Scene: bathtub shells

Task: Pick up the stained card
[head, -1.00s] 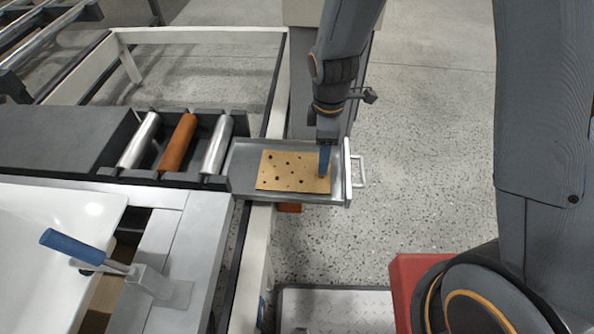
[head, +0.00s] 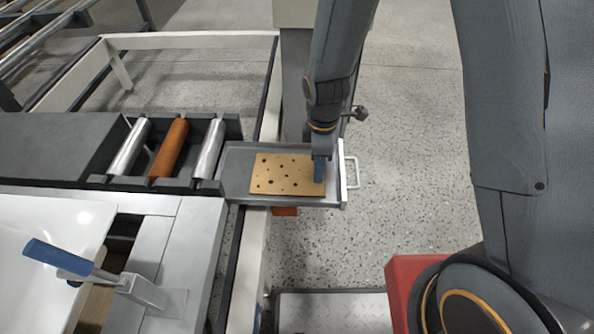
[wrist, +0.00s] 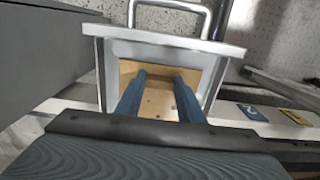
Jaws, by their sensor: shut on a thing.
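The stained card (head: 275,175) is a tan rectangle with several dark spots. It lies in a shallow grey metal tray (head: 235,160), within its rim. My gripper (head: 319,172) points down at the card's right end, with its blue fingers shut on the card. In the wrist view the two blue fingers (wrist: 160,82) reach into the tray, and part of the tan card (wrist: 157,104) shows between them. The fingertips' contact with the card is hard to make out.
The tray has a raised right front and a white handle (head: 352,172). Left of it is a dark rack with two silver rollers and an orange-brown roller (head: 169,148). A blue-handled clamp (head: 58,258) stands at the lower left. Open floor lies to the right.

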